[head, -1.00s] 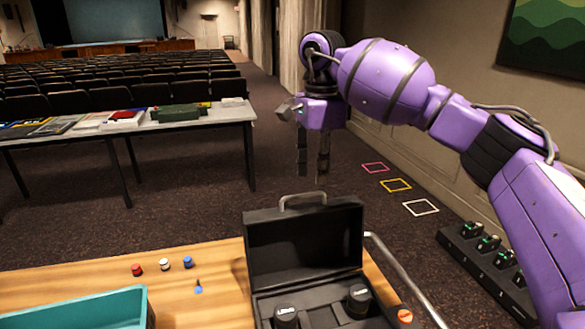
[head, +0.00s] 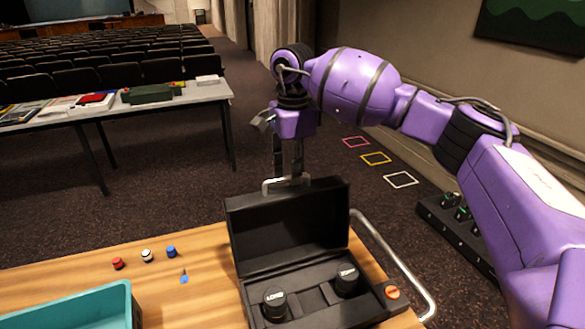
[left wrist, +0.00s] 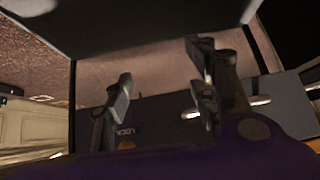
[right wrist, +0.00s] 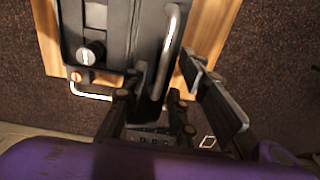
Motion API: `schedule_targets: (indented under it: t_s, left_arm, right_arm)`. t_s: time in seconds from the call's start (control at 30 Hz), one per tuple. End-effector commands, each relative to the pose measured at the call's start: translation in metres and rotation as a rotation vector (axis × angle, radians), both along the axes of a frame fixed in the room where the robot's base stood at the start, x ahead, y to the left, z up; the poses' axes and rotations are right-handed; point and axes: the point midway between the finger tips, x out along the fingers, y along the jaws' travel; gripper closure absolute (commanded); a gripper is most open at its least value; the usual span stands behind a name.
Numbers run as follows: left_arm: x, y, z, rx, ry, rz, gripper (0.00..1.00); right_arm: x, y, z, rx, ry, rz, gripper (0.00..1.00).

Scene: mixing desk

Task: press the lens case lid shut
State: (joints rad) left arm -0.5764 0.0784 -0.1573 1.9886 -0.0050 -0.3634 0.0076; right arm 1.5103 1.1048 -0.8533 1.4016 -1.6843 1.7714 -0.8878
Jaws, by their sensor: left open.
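The black lens case (head: 315,290) stands on the wooden desk with its lid (head: 287,228) raised and leaning slightly back. Two black lenses, one at the left (head: 275,303) and one at the right (head: 346,280), sit in its base. A grey handle (head: 285,184) shows at the lid's top edge. My right gripper (head: 288,172) points down behind the lid, fingertips by the handle. In the right wrist view it is open (right wrist: 163,70), with the handle (right wrist: 172,45) near its fingers; contact cannot be told. My left gripper (left wrist: 160,65) is open and empty, and shows only in the left wrist view.
A teal tray (head: 125,300) is at the desk's left front. Red (head: 118,263), white (head: 147,255) and blue (head: 171,251) small caps stand left of the case. An orange button (head: 392,292) and a metal rail (head: 400,262) are at the right.

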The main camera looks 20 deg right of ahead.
Motion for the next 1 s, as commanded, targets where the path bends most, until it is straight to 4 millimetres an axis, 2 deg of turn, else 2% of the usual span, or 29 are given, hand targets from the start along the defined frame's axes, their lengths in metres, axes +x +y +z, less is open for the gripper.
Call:
schedule_targets:
  t_s: [0.17, 0.37, 0.4, 1.0]
  left_arm:
    - [-0.0005, 0.0001, -0.0005, 0.000, 0.001, 0.000, 0.47]
    - [-0.0006, 0.0002, -0.0005, 0.000, 0.001, 0.000, 0.47]
    - [-0.0006, 0.0002, -0.0005, 0.000, 0.001, 0.000, 0.47]
    - [0.0008, -0.0001, 0.0011, 0.000, -0.001, 0.000, 0.47]
  right_arm:
    - [0.0000, 0.0001, -0.0005, 0.000, 0.000, 0.000, 0.74]
    - [0.0000, 0.0001, -0.0004, 0.000, 0.000, 0.000, 0.99]
    - [0.0000, 0.0001, -0.0004, 0.000, 0.000, 0.000, 1.00]
    - [0.0027, -0.0002, 0.0021, -0.003, -0.035, 0.000, 1.00]
